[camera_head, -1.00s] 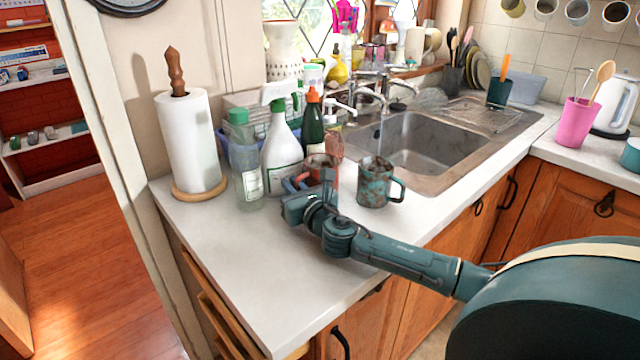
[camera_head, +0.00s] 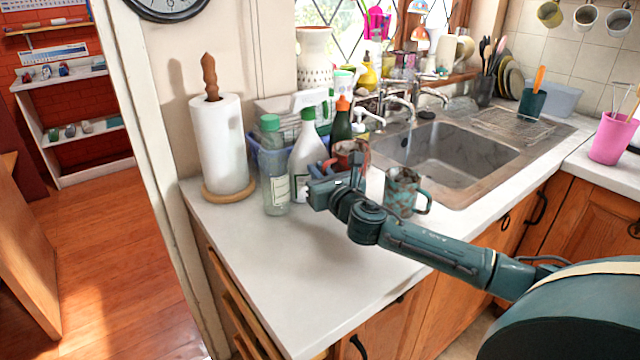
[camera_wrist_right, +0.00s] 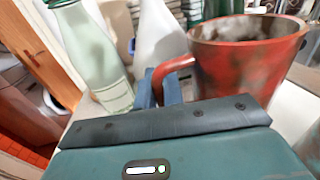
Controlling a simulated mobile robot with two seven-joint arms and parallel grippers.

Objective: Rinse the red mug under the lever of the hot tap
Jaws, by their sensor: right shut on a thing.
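The red mug (camera_head: 353,152) has dark grubby smudges. My right gripper (camera_head: 338,180) is shut on it at its handle and holds it upright, seemingly above the counter, left of the sink. In the right wrist view the mug (camera_wrist_right: 245,60) fills the upper right, with its handle at the blue fingertips (camera_wrist_right: 165,88); the fingers partly hide the handle. The metal taps (camera_head: 388,98) stand behind the sink (camera_head: 455,150), apart from the mug. I cannot tell which lever is the hot one. No running water shows. My left gripper is not in view.
A teal mug with brown stains (camera_head: 403,188) stands right of my gripper, near the sink's edge. A clear green-capped bottle (camera_head: 273,170), a white spray bottle (camera_head: 308,155) and a paper-towel roll (camera_head: 220,145) stand to the left. The front counter (camera_head: 290,255) is clear.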

